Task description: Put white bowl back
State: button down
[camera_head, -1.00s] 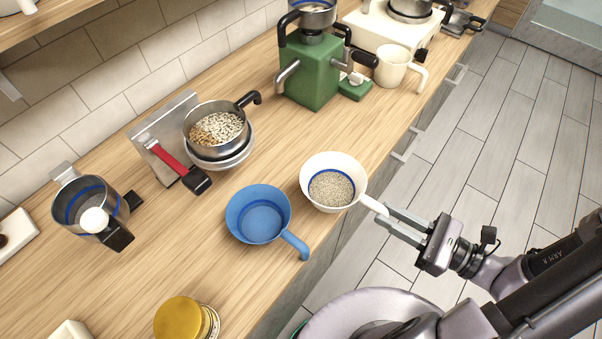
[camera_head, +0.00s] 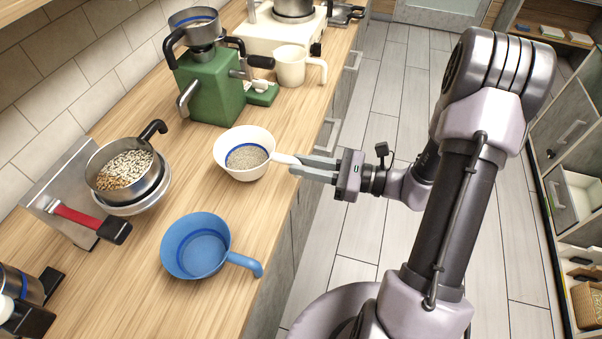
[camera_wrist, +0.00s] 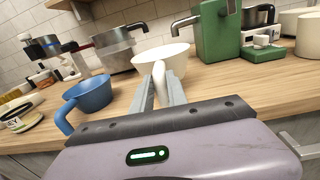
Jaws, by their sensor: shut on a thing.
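The white bowl (camera_head: 244,152) has a handle and a blue line inside, and holds pale grains. It is at the counter's front edge in the head view, right of the blue bowl. My gripper (camera_head: 298,166) is shut on the white bowl's handle, reaching in from the right. In the wrist view the white bowl (camera_wrist: 165,58) is straight ahead, its handle between my gripper's fingers (camera_wrist: 160,92). The bowl looks upright; I cannot tell whether it touches the counter.
A blue handled bowl (camera_head: 197,246) stands nearby on the wooden counter (camera_head: 130,290). A metal pan (camera_head: 124,168) of grains is stacked on a bowl behind. A green machine (camera_head: 211,88) and a white mug (camera_head: 290,66) stand beyond.

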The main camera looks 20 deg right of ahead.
jog(key=f, duration=0.1)
jog(key=w+f+b, duration=0.1)
jog(key=f+b, duration=0.1)
jog(key=shift+w+f, duration=0.3)
jog(key=shift+f, duration=0.1)
jog(key=c, duration=1.3)
grip_release()
